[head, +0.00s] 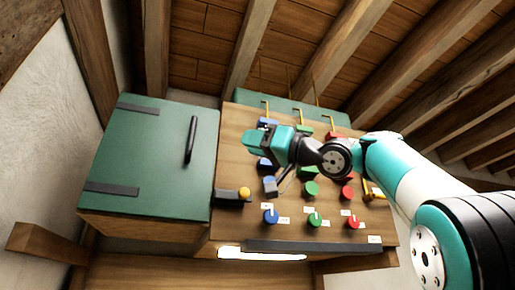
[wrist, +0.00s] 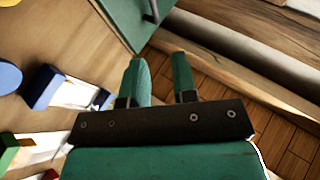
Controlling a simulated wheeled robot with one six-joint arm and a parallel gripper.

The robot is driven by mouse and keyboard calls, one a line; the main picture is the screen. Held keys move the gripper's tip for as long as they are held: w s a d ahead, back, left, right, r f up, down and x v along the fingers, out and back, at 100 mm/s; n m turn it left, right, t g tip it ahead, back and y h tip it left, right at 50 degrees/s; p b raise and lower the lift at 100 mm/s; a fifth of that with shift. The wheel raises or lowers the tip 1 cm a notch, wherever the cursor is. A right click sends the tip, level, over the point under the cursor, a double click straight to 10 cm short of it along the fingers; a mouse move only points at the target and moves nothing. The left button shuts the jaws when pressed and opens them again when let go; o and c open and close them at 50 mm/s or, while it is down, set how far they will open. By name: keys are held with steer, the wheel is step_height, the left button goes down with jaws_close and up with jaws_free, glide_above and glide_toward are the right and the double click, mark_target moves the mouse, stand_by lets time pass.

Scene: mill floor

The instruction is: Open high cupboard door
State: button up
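The high cupboard has a green door (head: 150,150) at the left in the head view, and it looks closed. Two dark hinge straps lie on its left side. A black upright bar handle (head: 191,139) stands near its right edge. In the wrist view a corner of the green door (wrist: 128,14) and part of the dark handle (wrist: 152,10) show at the top. My gripper (head: 256,142) is in front of the panel, right of the door and apart from the handle. Its two green fingers (wrist: 160,78) stand apart with nothing between them.
Right of the door is a wooden panel (head: 235,168) with blue, green and red knobs and blocks and yellow rods. A yellow ball-ended lever (head: 243,193) sits by the door's lower right corner. A dark ledge (head: 315,246) runs below. Ceiling beams (head: 250,40) slope overhead.

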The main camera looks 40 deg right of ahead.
steer(key=shift+s+d+f, duration=0.15)
steer(key=shift+s, duration=0.15)
stand_by(0.5)
steer(key=w+a+f+m+g+h+b, duration=0.15)
steer(key=w+f, duration=0.25)
steer(key=f, duration=0.5)
steer(key=w+a+f+m+g+h, duration=0.1)
steer(key=w+a+f+m+h, duration=0.15)
steer(key=w+f, duration=0.4)
steer(key=s+a+f+g+b, duration=0.1)
steer(key=a+f+g, duration=0.25)
steer(key=f, duration=0.65)
steer(key=s+a+f+g, duration=0.2)
steer(key=a+f, duration=0.2)
steer(key=f, duration=0.6)
steer(key=s+a+f+n+g+h+b, duration=0.1)
steer(key=s+f+g, duration=0.4)
steer(key=s+f, duration=0.6)
steer(key=s+a+f+n+g+h+b, duration=0.1)
steer(key=s+f+g, duration=0.5)
steer(key=f, duration=1.1)
steer(key=s+a+n+h, duration=0.1)
steer(key=s+a+n, duration=0.1)
steer(key=s+n, duration=0.1)
steer(key=shift+s+a, duration=0.4)
steer(key=shift+s, duration=0.45)
steer(key=shift+w, duration=0.1)
